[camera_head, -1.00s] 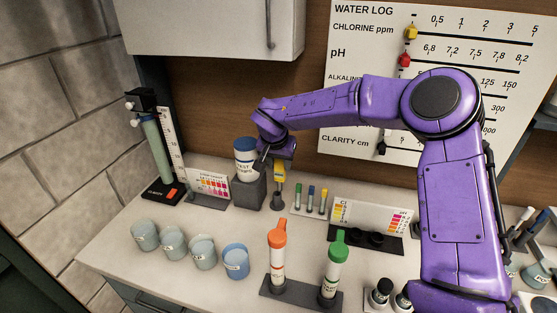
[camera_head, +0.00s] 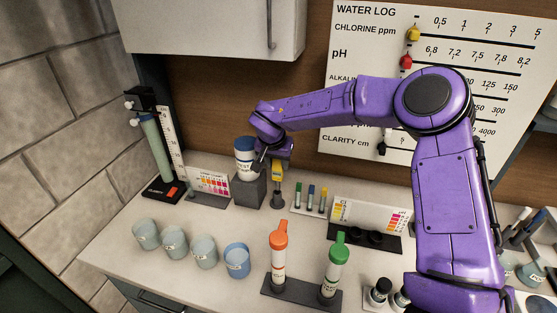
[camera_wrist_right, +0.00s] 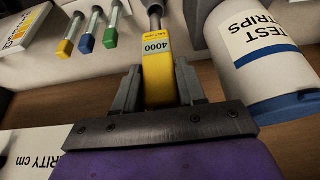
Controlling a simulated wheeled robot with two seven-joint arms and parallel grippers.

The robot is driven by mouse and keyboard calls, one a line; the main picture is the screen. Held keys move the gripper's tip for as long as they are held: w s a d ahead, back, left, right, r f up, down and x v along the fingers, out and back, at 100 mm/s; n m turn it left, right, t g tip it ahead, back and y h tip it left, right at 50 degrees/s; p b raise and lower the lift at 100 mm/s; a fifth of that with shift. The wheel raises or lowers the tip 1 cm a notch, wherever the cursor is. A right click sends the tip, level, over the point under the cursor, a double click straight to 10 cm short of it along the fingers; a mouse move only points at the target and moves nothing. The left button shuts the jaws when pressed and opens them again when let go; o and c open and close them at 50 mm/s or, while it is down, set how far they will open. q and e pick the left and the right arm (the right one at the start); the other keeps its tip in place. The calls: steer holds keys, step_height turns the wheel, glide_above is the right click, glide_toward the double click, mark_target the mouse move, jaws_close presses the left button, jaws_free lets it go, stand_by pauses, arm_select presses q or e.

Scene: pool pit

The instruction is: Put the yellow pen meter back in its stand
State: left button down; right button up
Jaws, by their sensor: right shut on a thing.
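The yellow pen meter (camera_head: 277,171) is upright in my right gripper (camera_head: 274,158), at the back of the counter. In the right wrist view the gripper (camera_wrist_right: 158,84) is shut on the pen meter's yellow body (camera_wrist_right: 158,72), which carries a "4000" label. Its grey lower end points down to a small dark grey stand (camera_head: 277,201) directly below. The lower end looks lined up with the stand; I cannot tell how deep it sits in it. The left gripper is not in view.
A test strips tub (camera_head: 244,158) in a grey block (camera_head: 249,190) stands close on the left. Several coloured vials (camera_head: 311,198) stand on the right. Orange-capped (camera_head: 278,262) and green-capped (camera_head: 335,268) bottles and several cups (camera_head: 204,251) are nearer the front.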

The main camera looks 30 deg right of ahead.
mark_target(276, 173)
steer(key=shift+f, duration=0.1)
steer(key=shift+f, duration=1.05)
steer(key=shift+w+r+p, duration=0.1)
steer(key=shift+p, duration=0.35)
stand_by(0.4)
steer(key=shift+f+b, duration=0.35)
steer(key=shift+f, duration=1)
steer(key=shift+f, duration=0.55)
